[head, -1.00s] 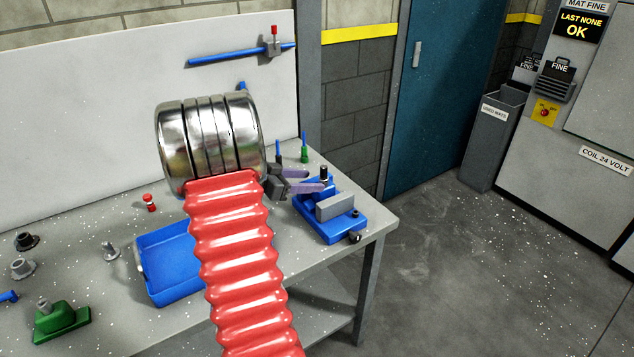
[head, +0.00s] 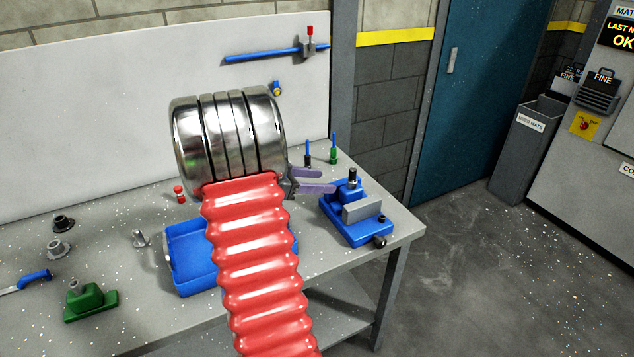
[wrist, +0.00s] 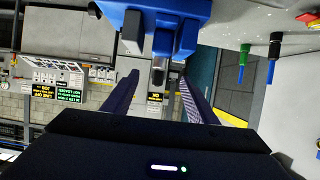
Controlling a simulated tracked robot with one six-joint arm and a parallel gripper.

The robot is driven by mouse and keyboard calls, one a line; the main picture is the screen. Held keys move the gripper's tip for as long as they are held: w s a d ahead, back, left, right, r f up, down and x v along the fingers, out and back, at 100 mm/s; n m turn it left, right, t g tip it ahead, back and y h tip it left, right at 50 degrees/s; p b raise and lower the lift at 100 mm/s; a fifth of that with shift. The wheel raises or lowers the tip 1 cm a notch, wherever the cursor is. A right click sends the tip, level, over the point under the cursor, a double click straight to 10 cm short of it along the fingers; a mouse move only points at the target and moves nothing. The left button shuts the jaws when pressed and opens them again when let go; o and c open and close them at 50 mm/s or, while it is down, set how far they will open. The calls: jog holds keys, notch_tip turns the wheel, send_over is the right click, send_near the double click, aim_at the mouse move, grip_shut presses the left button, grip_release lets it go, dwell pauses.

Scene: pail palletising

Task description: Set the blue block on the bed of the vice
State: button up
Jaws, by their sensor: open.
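The blue vice (head: 343,229) stands at the right end of the bench, with a grey jaw block (head: 362,208) and a dark post on its back part. I cannot make out a separate blue block; blue parts at the vice's back (head: 347,192) could be the vice itself. My gripper (head: 334,181) is open, with two purple fingers pointing right, just left of the vice's back part. Nothing shows between the fingers in the head view. In the wrist view the vice (wrist: 160,10) shows at the top, beyond the open fingers.
A blue tray (head: 190,262) lies left of my red arm, which hides part of it. Two upright tools, one blue and dark (head: 307,155), one green (head: 333,152), stand behind the vice. A green fixture (head: 90,300) and small knobs sit at the left.

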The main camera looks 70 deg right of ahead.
dwell(0.3)
jog(key=w+a+r+n+t+h, duration=0.1)
jog(key=w+a+r+n+t, duration=0.2)
jog(key=w, duration=0.4)
jog(key=w+a+r+n+t+h, duration=0.1)
jog(key=w+a+r+n+t, duration=0.1)
jog(key=w+r+t, duration=0.45)
jog(key=w+a+r+n+t+h, duration=0.2)
jog(key=w+a+t, duration=0.1)
jog(key=w, duration=0.6)
jog(key=w+a+r+n+t+y, duration=0.25)
jog(key=w+a+t, duration=0.2)
jog(key=a, duration=0.45)
jog(key=w+a+r+n+t+y, duration=0.25)
jog(key=w+a+n, duration=0.2)
jog(key=a, duration=0.45)
jog(key=s+a+f+n+y, duration=0.15)
jog(key=a+n+y, duration=0.25)
jog(key=a, duration=0.7)
jog(key=s+a+n+y, duration=0.2)
jog(key=a+n+y, duration=0.15)
jog(key=a, duration=0.75)
jog(key=s+a+f+n+g+y, duration=0.1)
jog(key=s+a+f, duration=0.3)
jog(key=s, duration=0.6)
jog(key=s+a+f+n+g, duration=0.3)
jog(key=s+a+f+g, duration=0.1)
jog(key=s, duration=0.6)
jog(key=shift+a+n+y, duration=0.15)
jog(key=shift+n+y, duration=0.2)
